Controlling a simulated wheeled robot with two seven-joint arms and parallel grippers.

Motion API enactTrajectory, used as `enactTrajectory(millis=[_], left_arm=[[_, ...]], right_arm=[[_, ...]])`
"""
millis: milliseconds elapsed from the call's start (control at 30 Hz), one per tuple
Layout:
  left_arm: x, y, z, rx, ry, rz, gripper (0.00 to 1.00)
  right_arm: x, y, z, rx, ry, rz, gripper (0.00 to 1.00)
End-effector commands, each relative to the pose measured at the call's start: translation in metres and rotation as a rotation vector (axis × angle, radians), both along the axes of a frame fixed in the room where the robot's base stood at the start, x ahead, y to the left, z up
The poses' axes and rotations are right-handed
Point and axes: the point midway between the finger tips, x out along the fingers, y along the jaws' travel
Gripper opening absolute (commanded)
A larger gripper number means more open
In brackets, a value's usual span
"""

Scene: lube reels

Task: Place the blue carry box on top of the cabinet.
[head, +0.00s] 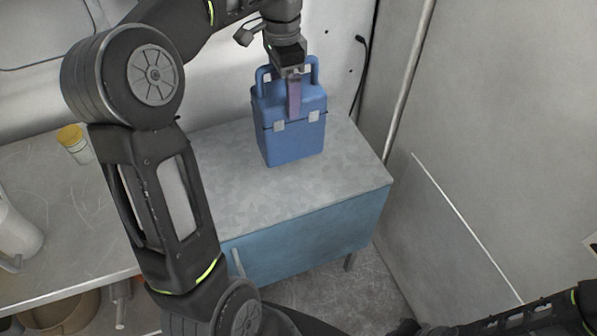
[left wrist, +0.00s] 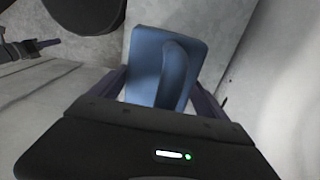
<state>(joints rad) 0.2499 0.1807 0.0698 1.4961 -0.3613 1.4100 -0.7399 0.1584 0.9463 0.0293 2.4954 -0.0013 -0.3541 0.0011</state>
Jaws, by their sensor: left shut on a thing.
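The blue carry box (head: 293,138) with two grey latches is upright at the cabinet's top, toward the back. Its base looks level with the top, but I cannot tell whether it touches. My left gripper (head: 293,90) is above the box, shut on its handle. In the left wrist view the box (left wrist: 150,60) and its handle lie between the fingers of my left gripper (left wrist: 160,95). The cabinet (head: 310,235) has a mottled grey top and a blue front. Part of my right arm shows at the lower right, but its gripper cannot be made out.
A light workbench (head: 60,240) stands left of the cabinet, with a yellow-lidded jar (head: 73,142) on it. A brown bin (head: 65,312) is below. A wall and a vertical pipe (head: 410,85) stand close on the right. The front of the cabinet top is clear.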

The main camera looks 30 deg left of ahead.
Motion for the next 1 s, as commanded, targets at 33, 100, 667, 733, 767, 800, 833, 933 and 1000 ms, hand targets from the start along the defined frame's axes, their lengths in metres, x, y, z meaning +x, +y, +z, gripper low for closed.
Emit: enactTrajectory(millis=[33, 100, 667, 733, 767, 800, 833, 933, 1000], left_arm=[[0.000, 0.000, 0.001, 0.001, -0.003, 0.000, 0.13], [0.000, 0.000, 0.001, 0.001, -0.003, 0.000, 0.13], [0.000, 0.000, -0.039, 0.000, 0.002, -0.001, 0.13], [-0.001, 0.000, -0.050, 0.000, 0.001, -0.001, 0.13], [0.000, 0.000, -0.053, 0.000, 0.000, 0.000, 0.13], [0.000, 0.000, -0.057, 0.000, 0.000, -0.001, 0.13], [0.000, 0.000, -0.059, 0.001, -0.001, -0.001, 0.13], [0.001, 0.000, -0.061, 0.001, -0.003, 0.000, 0.13], [0.001, 0.000, -0.061, 0.001, -0.003, 0.000, 0.13]], right_arm=[[0.000, 0.000, 0.000, 0.000, 0.000, 0.000, 0.00], [0.000, 0.000, 0.000, 0.000, 0.000, 0.000, 0.00], [0.000, 0.000, -0.016, 0.000, -0.001, 0.000, 0.00], [0.000, 0.000, -0.016, 0.000, -0.002, -0.001, 0.00], [0.000, 0.000, -0.015, 0.000, -0.001, 0.000, 0.00], [0.000, 0.000, -0.015, 0.000, -0.001, 0.000, 0.00], [0.000, 0.000, -0.015, 0.000, -0.001, 0.000, 0.00], [0.000, 0.000, -0.015, 0.000, -0.001, 0.000, 0.00], [0.000, 0.000, -0.015, 0.000, -0.001, 0.000, 0.00]])
